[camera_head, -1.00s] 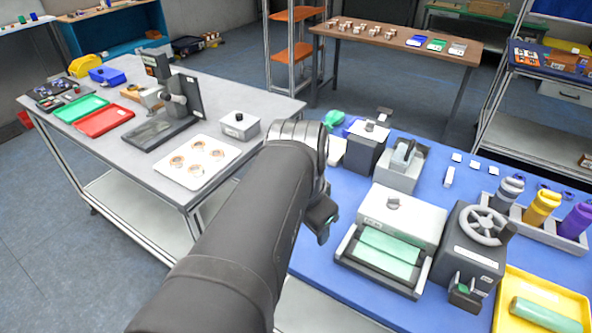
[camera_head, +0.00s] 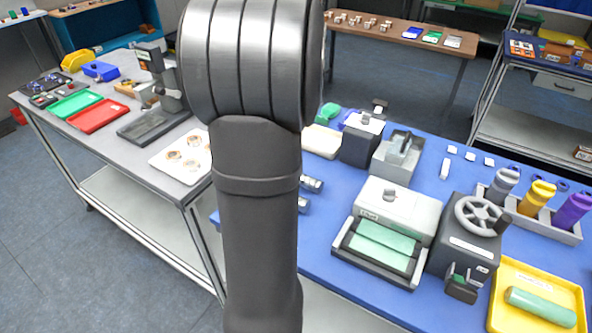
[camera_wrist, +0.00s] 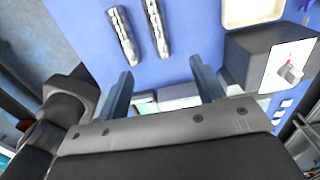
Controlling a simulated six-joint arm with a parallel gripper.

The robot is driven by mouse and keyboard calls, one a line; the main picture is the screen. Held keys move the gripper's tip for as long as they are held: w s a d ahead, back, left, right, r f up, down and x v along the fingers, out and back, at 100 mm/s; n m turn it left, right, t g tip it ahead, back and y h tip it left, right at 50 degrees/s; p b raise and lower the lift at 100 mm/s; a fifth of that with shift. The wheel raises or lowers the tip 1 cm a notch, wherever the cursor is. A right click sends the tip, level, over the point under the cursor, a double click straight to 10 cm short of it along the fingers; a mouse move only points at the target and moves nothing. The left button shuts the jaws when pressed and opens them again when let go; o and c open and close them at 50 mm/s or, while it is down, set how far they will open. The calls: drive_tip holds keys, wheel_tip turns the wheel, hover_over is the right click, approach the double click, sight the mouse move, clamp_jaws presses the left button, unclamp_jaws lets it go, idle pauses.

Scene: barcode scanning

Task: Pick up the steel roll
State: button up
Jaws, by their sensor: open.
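Two slim, shiny steel rolls lie side by side on the blue tabletop. In the wrist view one roll (camera_wrist: 124,36) is at the upper left and the other roll (camera_wrist: 157,28) is just right of it. In the head view their ends, one roll (camera_head: 312,183) and the other (camera_head: 303,204), show right of my arm, which hides the rest. My gripper (camera_wrist: 163,86) is open and empty in the wrist view, with its fingers wide apart and the rolls beyond the fingertips. In the head view my arm hides the gripper.
A dark box with a knob (camera_wrist: 250,59) stands right of the gripper.

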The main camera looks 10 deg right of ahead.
wheel_tip(320, 180, down, 12)
drive_tip(key=shift+r, duration=0.15)
drive_tip(key=shift+s+a+f, duration=0.1)
drive_tip(key=shift+s+f, duration=0.05)
drive_tip(key=shift+f, duration=2.65)
drive_tip(key=c, duration=1.3)
drive_tip(key=shift+r, duration=0.1)
